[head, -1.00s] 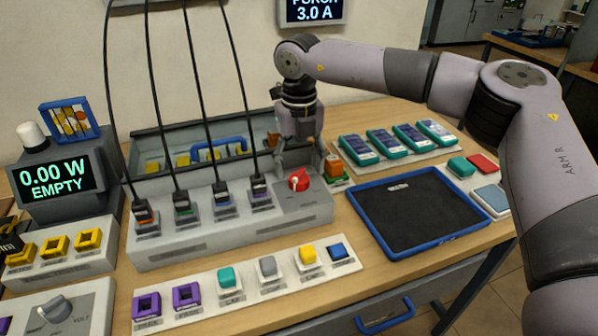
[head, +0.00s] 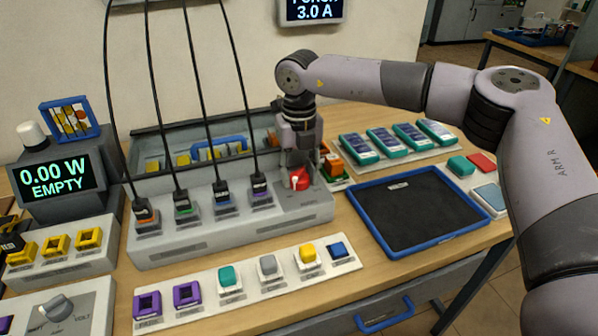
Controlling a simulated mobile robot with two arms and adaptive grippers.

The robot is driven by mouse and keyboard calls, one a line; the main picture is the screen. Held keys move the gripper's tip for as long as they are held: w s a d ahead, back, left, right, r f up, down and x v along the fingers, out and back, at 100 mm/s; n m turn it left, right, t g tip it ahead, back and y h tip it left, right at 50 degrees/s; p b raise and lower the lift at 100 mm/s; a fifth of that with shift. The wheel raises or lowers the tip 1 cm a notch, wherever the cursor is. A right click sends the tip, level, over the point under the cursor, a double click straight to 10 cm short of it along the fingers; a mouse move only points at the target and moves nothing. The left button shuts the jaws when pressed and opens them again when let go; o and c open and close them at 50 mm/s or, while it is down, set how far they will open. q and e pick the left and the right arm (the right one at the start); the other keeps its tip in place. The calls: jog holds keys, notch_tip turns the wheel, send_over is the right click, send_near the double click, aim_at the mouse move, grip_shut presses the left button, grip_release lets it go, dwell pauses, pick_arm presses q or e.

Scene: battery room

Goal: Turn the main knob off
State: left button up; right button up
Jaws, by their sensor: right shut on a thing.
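The red main knob (head: 299,180) sits at the right end of the grey charging block (head: 190,246). My right gripper (head: 299,172) has come down over it from above, with its fingers around the knob, and is shut on it. The fingers partly cover the knob and its label, so its exact pointer direction is hard to read. My left gripper is not in view.
Several black cables hang from above into coloured plugs on the block. A display (head: 58,176) reads 0.00 W EMPTY. A blue-rimmed tray (head: 466,237) and several teal batteries (head: 397,142) lie to the right. A white strip (head: 338,271) with coloured blocks lies in front.

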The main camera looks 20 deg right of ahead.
jog(key=c, duration=0.5)
jog(key=shift+o, duration=0.2)
jog(key=shift+n, duration=0.4)
jog(key=n, duration=1.7)
